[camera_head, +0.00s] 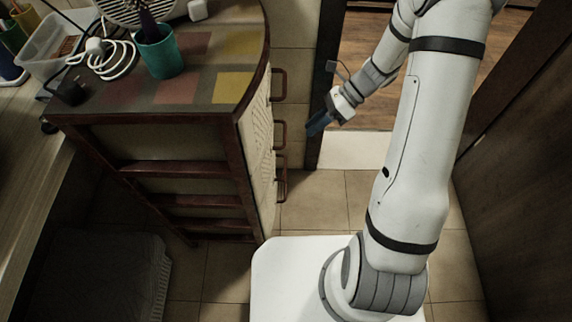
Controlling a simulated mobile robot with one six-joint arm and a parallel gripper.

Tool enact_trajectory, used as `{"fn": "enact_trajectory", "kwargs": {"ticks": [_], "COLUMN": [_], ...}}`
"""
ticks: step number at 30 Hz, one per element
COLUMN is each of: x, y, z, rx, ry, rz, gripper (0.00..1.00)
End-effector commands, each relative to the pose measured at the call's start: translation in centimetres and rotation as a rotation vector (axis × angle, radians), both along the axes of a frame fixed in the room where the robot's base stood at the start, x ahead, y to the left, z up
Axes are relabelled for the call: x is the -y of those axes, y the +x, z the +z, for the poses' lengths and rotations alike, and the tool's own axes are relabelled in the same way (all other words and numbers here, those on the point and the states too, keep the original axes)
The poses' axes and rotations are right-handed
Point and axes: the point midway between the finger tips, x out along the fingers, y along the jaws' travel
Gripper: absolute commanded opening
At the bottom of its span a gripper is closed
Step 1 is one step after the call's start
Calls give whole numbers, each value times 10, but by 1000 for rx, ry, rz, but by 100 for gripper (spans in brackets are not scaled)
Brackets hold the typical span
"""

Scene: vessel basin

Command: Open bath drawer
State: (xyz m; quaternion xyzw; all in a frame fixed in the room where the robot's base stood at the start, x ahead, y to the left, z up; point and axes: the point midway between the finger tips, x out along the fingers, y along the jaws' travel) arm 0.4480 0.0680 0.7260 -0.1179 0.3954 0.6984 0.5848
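A wooden cabinet with a checkered top (205,92) stands left of centre. Its drawer front (257,135) faces right, seen at a steep angle. Three dark handles stick out from it: the upper handle (279,84), the middle handle (280,135) and the lower handle (281,185). The drawers look closed. My gripper (318,124) is to the right of the handles, at about the height of the middle one in the picture, with a visible gap. It holds nothing that I can see. Its fingers are dark blue and small, so their opening is unclear.
On the cabinet top are a teal cup (158,52), a coiled white cable (105,60) and a fan (135,8). A counter (28,180) runs along the left. A dark wall or door (525,150) stands at the right. Tiled floor (315,198) lies between.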

Motion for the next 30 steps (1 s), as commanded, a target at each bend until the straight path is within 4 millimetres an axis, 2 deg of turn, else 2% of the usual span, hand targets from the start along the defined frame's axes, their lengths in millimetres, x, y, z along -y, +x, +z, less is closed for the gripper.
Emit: {"fn": "enact_trajectory", "kwargs": {"ticks": [1, 9, 12, 15, 18, 23, 30], "x": [0, -3, -3, -2, -1, -4, -37], "y": [7, 38, 45, 48, 49, 50, 50], "z": [-37, -175, -221, -256, -278, -293, -300], "rx": [-90, -575, -735, -861, -946, -1003, -1007], "ry": [25, 155, 198, 233, 258, 274, 273], "rz": [-77, -493, -616, -709, -768, -807, -807], "gripper": [26, 26, 26, 26, 26, 26, 26]}}
